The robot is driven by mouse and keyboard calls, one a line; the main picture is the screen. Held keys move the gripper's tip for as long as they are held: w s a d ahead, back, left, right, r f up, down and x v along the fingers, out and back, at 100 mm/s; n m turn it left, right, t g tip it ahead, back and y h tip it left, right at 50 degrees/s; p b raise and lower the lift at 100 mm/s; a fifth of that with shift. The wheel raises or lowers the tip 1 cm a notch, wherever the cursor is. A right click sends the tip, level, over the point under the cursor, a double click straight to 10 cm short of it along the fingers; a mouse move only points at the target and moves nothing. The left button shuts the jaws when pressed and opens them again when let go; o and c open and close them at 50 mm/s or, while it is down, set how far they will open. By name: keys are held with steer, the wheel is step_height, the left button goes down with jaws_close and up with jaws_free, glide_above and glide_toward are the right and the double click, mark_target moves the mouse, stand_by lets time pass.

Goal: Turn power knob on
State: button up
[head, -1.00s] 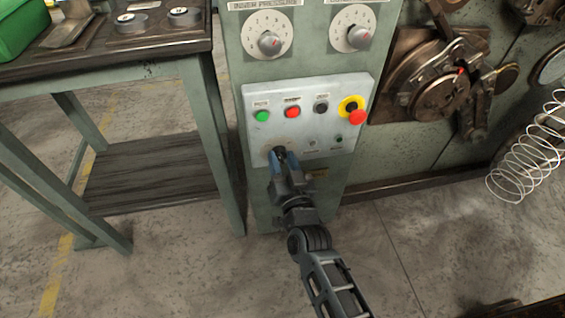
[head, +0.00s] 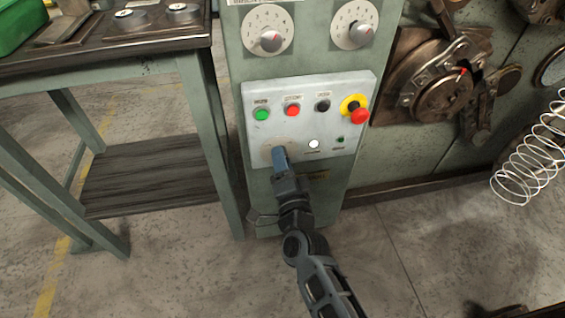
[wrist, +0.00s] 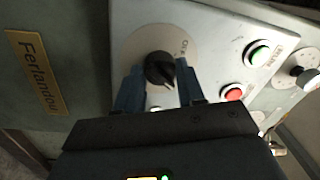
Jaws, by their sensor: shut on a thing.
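The power knob (wrist: 158,66) is a black rotary knob on a pale round plate. In the wrist view it sits between the two blue fingers of my gripper (wrist: 160,82), which is shut on it. In the head view my gripper (head: 280,156) is at the lower left of the grey control panel (head: 290,92). There it hides the knob, and only part of the pale plate (head: 267,149) shows. The gripper is turned so one finger largely covers the other. A white lamp (head: 314,144) on the panel is bright, with a small green lamp (head: 340,139) beside it.
A work table (head: 140,58) stands left. A wire coil (head: 532,158) hangs right.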

steer(key=shift+f+m, duration=0.1)
steer(key=shift+m, duration=0.9)
steer(key=o, duration=1)
steer(key=shift+o, duration=0.2)
steer(key=p+v, duration=0.1)
steer(key=v, duration=0.6)
steer(key=shift+s, duration=0.4)
steer(key=shift+d, duration=0.1)
